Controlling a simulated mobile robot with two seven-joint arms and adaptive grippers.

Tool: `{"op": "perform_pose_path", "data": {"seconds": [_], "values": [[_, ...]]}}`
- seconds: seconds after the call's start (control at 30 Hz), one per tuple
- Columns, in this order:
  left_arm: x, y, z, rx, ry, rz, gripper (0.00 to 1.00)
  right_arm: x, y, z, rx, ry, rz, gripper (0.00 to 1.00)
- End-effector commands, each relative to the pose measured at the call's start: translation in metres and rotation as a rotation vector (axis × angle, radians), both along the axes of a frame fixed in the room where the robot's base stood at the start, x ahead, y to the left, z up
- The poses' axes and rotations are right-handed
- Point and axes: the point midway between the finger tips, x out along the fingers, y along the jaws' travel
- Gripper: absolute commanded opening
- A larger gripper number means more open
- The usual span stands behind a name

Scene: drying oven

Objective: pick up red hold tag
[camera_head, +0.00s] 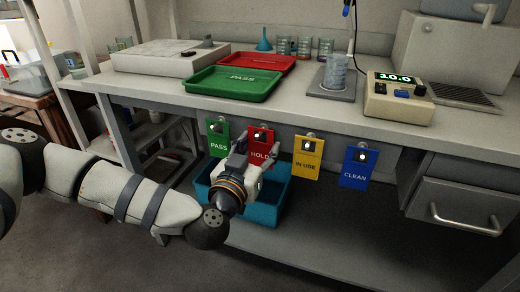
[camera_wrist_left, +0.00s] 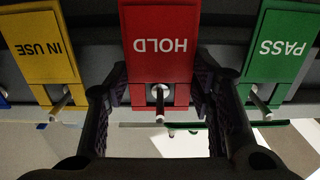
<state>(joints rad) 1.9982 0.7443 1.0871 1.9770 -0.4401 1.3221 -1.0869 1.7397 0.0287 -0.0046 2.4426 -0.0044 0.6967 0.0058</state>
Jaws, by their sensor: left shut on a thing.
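The red HOLD tag (camera_head: 258,146) hangs on a peg at the front edge of the bench, between the green PASS tag (camera_head: 218,138) and the yellow IN USE tag (camera_head: 306,158). My left gripper (camera_head: 257,154) is at the red tag, coming from below and in front. In the left wrist view the red tag (camera_wrist_left: 160,50) appears upside down, with the peg through its hole. My right gripper is out of view.
A blue CLEAN tag (camera_head: 355,167) hangs further right. A blue bin (camera_head: 268,205) stands below the tags, behind my left gripper. Green (camera_head: 232,84) and red (camera_head: 278,64) trays, a scale (camera_head: 398,98) and glassware stand on the bench. A drawer (camera_head: 470,200) is at right.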

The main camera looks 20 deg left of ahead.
Motion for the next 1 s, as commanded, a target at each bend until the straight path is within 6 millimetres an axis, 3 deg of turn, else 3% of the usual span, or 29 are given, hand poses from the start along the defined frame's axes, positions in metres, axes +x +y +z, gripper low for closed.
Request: {"op": "perform_pose_path", "data": {"seconds": [0.27,0.47,0.73,0.83,1.0], "values": [[-0.005,0.000,0.017,0.000,-0.001,-0.001,0.38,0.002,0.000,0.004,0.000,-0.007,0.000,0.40],[-0.054,0.001,0.016,-0.001,0.003,-0.003,0.38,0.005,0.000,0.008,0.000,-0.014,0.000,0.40],[-0.143,0.004,0.014,-0.001,0.005,-0.004,0.38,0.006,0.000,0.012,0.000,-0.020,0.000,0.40],[-0.163,0.005,0.018,0.001,0.002,-0.002,0.38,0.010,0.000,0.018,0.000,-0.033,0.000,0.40],[-0.179,0.006,0.018,0.000,-0.001,-0.001,0.38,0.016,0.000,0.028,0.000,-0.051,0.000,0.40]]}}
